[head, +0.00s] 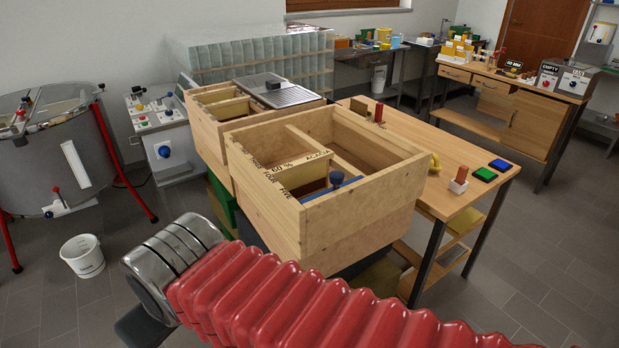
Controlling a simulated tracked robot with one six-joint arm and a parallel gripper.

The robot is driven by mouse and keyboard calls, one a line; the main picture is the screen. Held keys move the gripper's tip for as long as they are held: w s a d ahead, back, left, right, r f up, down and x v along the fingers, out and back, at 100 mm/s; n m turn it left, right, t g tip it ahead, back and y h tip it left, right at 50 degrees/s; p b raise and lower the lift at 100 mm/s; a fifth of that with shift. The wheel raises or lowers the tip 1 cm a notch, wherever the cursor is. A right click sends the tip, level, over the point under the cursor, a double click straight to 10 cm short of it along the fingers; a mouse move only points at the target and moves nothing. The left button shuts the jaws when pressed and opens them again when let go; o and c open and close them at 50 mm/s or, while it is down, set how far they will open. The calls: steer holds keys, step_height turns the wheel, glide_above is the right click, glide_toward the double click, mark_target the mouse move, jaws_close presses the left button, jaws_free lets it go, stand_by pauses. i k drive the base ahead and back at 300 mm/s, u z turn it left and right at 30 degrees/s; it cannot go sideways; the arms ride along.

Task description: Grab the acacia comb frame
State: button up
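The open wooden hive box (362,208) stands in the middle of the head view, on top of other boxes. Inside its left part hang light wooden frames. One top bar (294,166) carries dark lettering that seems to include "ACACIA"; the other words are too small to read surely. A brownish comb face (308,187) shows below the bars. The lower parts of the frames are hidden by the box walls. My red bellows-covered arm crosses the bottom of the view in front of the box. I cannot make out my gripper's fingers.
A blue knobbed thing (337,180) is inside the box, close to the frames. A second open box (205,125) stands behind left. A wooden table (455,147) with green and blue pads is on the right. A steel drum (55,150) and white bucket (82,257) stand left.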

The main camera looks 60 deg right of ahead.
mark_target(304, 177)
steer(key=u, duration=0.1)
steer(key=i, duration=1)
steer(key=z, duration=0.1)
